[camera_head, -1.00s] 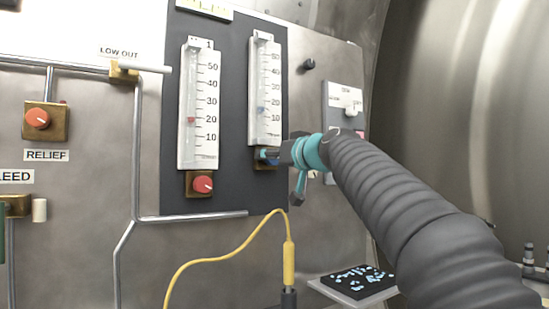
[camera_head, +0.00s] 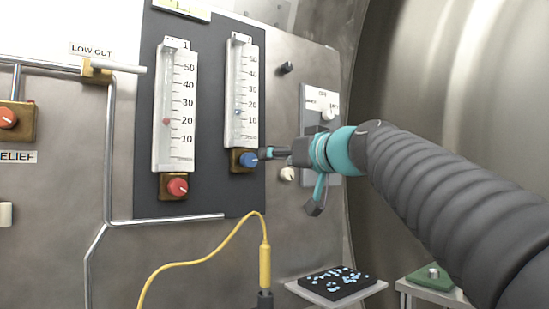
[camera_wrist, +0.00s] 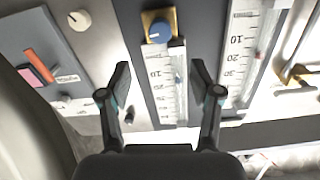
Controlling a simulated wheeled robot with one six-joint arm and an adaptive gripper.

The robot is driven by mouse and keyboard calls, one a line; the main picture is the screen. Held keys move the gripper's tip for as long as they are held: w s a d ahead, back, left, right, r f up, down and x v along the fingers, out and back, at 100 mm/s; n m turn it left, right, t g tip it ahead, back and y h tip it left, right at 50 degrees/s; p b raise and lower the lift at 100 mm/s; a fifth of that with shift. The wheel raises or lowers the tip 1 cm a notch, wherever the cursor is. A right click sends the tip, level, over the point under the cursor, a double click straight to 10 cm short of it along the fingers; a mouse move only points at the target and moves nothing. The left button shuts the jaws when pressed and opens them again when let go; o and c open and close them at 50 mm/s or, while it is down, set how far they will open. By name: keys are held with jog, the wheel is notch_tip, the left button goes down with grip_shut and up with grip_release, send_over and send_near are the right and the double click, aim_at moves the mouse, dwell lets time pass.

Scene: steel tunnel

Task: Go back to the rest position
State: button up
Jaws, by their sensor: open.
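My gripper (camera_head: 290,182) is in front of the panel, just right of the blue knob (camera_head: 249,159) under flowmeter 2 (camera_head: 242,95). In the wrist view its two fingers (camera_wrist: 160,85) are spread apart with nothing between them. The blue knob also shows in the wrist view (camera_wrist: 160,32), beyond the fingertips and apart from them. In the head view one fingertip lies close to the knob's right side; I cannot tell the gap there. My arm comes in from the lower right.
Flowmeter 1 (camera_head: 176,105) with its red knob (camera_head: 177,187) is to the left. A yellow cable (camera_head: 205,254) loops below the panel. A black pad with light blue bits (camera_head: 336,283) lies on a shelf at lower right, near a green block (camera_head: 431,277). A small switch panel (camera_head: 320,103) is behind my arm.

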dwell(0.5)
jog(key=s+d+f+m+g+h, duration=0.2)
jog(key=f+m+g+h, duration=0.1)
jog(key=f, duration=1.1)
jog(key=s+d+f+m+g+h, duration=0.2)
jog(key=s+f+g, duration=0.1)
jog(key=f, duration=1)
jog(key=s+d+f+g+h, duration=0.1)
jog(key=s+d+f, duration=0.3)
jog(key=s+f, duration=0.7)
jog(key=s+d+f+g+h, duration=0.2)
jog(key=s+d+f+h, duration=0.2)
jog(key=s+f, duration=0.7)
jog(key=shift+s+d+m, duration=0.3)
jog(key=shift+s+d, duration=0.05)
jog(key=shift+s, duration=0.2)
